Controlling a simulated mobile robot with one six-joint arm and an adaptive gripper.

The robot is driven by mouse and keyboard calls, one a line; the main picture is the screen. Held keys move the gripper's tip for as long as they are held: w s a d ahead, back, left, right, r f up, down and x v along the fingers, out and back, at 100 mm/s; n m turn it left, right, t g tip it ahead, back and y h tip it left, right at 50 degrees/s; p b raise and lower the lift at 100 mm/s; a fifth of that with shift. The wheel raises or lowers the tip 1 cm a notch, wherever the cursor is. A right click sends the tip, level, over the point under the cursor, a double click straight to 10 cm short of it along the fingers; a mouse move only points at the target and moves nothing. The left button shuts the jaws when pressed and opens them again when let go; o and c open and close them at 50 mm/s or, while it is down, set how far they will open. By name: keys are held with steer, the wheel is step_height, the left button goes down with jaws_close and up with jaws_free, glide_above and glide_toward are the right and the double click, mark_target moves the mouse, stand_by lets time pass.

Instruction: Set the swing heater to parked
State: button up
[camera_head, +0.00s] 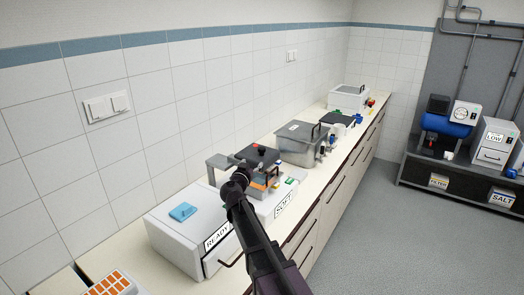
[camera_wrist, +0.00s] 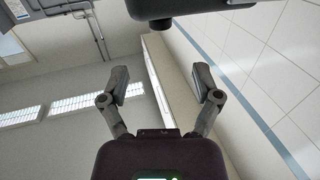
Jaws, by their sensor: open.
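The swing heater appears to be the unit with a dark flat head (camera_head: 257,154) and a grey bracket (camera_head: 217,162) on the counter in the head view. A dark rounded part (camera_wrist: 190,10), possibly of the heater, crosses the top of that view. The heater's setting cannot be read.
A white box labelled READY (camera_head: 180,240) with a blue item (camera_head: 183,212) on top stands nearer. A steel lidded bath (camera_head: 300,145) and a white bin (camera_head: 349,97) stand farther along the counter. The tiled wall (camera_head: 150,100) runs behind. The floor (camera_head: 400,230) at right is clear.

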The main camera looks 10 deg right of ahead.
mark_target(260, 151)
steer(key=x, duration=1.2)
steer(key=shift+w, duration=0.2)
jaws_close()
